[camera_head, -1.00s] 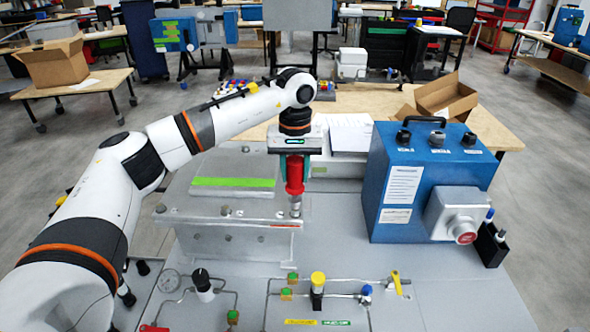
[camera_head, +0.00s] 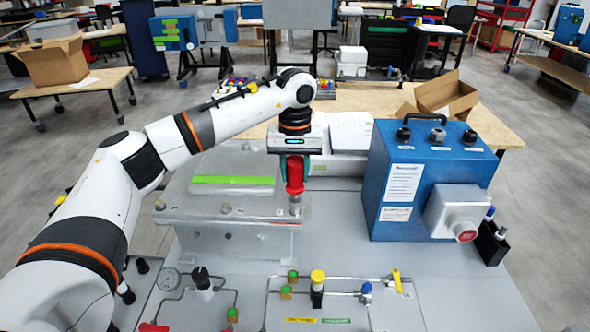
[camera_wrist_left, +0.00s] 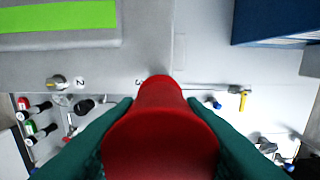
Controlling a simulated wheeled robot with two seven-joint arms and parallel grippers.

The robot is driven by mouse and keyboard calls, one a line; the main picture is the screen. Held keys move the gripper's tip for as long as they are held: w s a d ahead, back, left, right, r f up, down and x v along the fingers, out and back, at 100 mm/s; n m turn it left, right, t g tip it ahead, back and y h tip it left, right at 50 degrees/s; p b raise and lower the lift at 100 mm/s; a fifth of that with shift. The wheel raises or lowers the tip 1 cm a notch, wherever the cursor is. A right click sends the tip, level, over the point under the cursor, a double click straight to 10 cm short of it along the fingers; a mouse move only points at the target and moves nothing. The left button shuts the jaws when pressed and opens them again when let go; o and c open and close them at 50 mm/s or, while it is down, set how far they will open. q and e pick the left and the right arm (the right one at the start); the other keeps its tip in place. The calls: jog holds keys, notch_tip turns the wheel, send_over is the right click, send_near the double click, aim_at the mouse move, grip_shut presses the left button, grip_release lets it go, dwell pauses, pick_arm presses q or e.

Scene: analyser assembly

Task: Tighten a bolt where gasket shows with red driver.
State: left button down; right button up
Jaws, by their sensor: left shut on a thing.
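My left gripper (camera_head: 294,160) is shut on the red driver (camera_head: 295,178), which stands upright with its tip pointing down. In the left wrist view, teal fingers hold both sides of the red driver (camera_wrist_left: 160,125). The driver's metal lower end (camera_head: 295,207) is over the front right corner of the grey cover plate (camera_head: 262,208) and hides the bolt there. Other bolts show at the front middle (camera_head: 225,208) and front left (camera_head: 160,206) of the plate. My right gripper is not in view.
A blue box (camera_head: 425,180) with knobs and a red button stands close to the right of the driver. Tubing with a yellow-capped valve (camera_head: 318,278) lies in front. A raised block with a green strip (camera_head: 232,180) sits on the plate. The grey bench at front right is clear.

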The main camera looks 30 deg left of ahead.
pick_arm(q)
jog(key=shift+f+b, duration=0.65)
jog(key=shift+f, duration=0.35)
jog(key=c, duration=1.7)
grip_release()
grip_shut()
jog(key=m, duration=0.3)
jog(key=shift+m, duration=0.4)
jog(key=m, duration=0.4)
jog(key=o, duration=0.6)
grip_release()
jog(key=shift+o, duration=0.2)
